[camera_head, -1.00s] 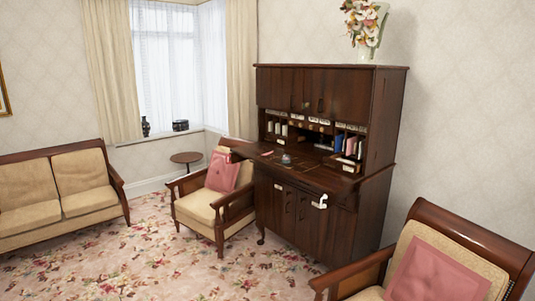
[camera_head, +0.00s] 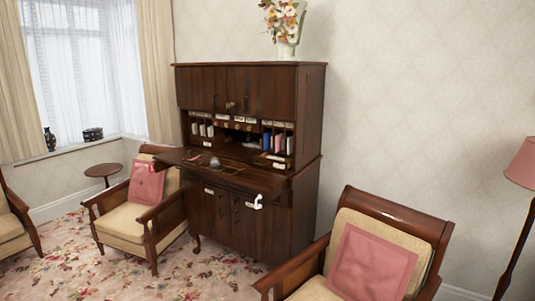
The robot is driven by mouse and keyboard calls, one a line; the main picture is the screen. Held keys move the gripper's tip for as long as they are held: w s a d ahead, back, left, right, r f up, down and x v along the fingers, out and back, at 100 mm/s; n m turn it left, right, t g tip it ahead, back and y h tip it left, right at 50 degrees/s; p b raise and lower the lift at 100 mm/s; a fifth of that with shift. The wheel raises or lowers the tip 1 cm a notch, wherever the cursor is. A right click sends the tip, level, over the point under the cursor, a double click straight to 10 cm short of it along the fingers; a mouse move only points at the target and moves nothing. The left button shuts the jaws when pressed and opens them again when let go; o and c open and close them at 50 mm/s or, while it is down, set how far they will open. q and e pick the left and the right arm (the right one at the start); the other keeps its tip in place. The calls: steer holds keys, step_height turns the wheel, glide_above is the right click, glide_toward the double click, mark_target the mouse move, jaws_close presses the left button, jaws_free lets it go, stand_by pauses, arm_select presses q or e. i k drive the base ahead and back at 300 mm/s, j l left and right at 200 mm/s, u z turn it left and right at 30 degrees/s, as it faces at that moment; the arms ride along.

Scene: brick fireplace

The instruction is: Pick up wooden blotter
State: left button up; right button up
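A dark wooden secretary desk (camera_head: 305,180) stands against the wall near the middle of the view, with its writing flap (camera_head: 255,182) folded down. A small grey rounded object (camera_head: 214,162) rests on the flap, possibly the blotter, but it is too small to tell. Other small items lie near it on the flap. Neither of my grippers is in view.
An armchair with a pink cushion (camera_head: 147,184) stands left of the desk, and another with a pink cushion (camera_head: 372,264) is at the front right. A round side table (camera_head: 103,170) and a lamp (camera_head: 522,165) flank the scene. Patterned carpet (camera_head: 195,276) lies open before the desk.

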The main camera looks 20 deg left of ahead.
mark_target(192, 155)
steer(key=z, duration=0.4)
steer(key=i+j+z, duration=0.1)
steer(key=z, duration=0.3)
steer(key=j+z, duration=0.15)
steer(key=z, duration=0.3)
steer(key=i+j+z, duration=0.1)
steer(key=j+z, duration=0.4)
steer(key=j, duration=0.45)
steer(key=j+u, duration=0.25)
steer(key=j, duration=1.35)
steer(key=j+u, duration=0.25)
steer(key=j, duration=0.3)
steer(key=i+j+u, duration=0.1)
steer(key=j+u, duration=0.2)
steer(key=j, duration=0.25)
steer(key=i+j+u, duration=0.1)
steer(key=j+u, duration=0.15)
steer(key=j, duration=0.3)
steer(key=j+u, duration=0.4)
steer(key=i+j+u, duration=0.1)
steer(key=u, duration=0.3)
steer(key=j, duration=0.1)
